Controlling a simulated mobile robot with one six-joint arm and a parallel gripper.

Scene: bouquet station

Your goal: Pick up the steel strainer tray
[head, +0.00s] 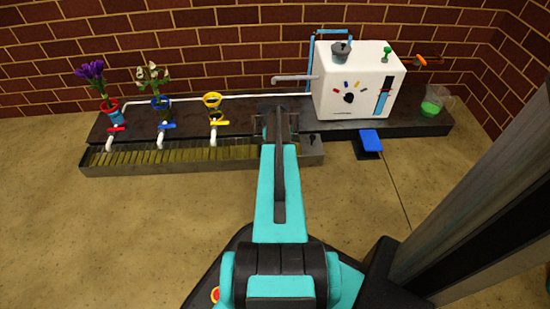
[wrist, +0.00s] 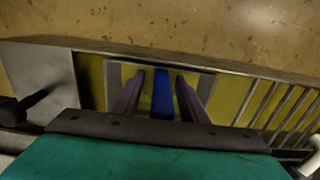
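In the wrist view a grey steel frame with a yellow interior, seemingly the strainer tray (wrist: 114,82), sits in the long metal trough (wrist: 45,78). A blue bar (wrist: 163,105) runs across its middle. My gripper (wrist: 158,78) is over it with two purple-grey fingers apart, one on each side of the blue bar. A gap shows between the left finger and the bar; the right finger is very close to it, and I cannot tell if it touches. In the head view my arm hides the strainer tray, and my gripper (head: 276,122) is at the trough's right part.
The slatted trough (head: 150,163) runs along the counter's front. Taps with red (head: 116,129), blue (head: 167,125) and yellow (head: 220,123) handles overhang it at left. Behind stand flowers in holders (head: 92,72). At right are a white machine (head: 355,80), a blue pedal (head: 370,138) and a green-filled beaker (head: 432,105).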

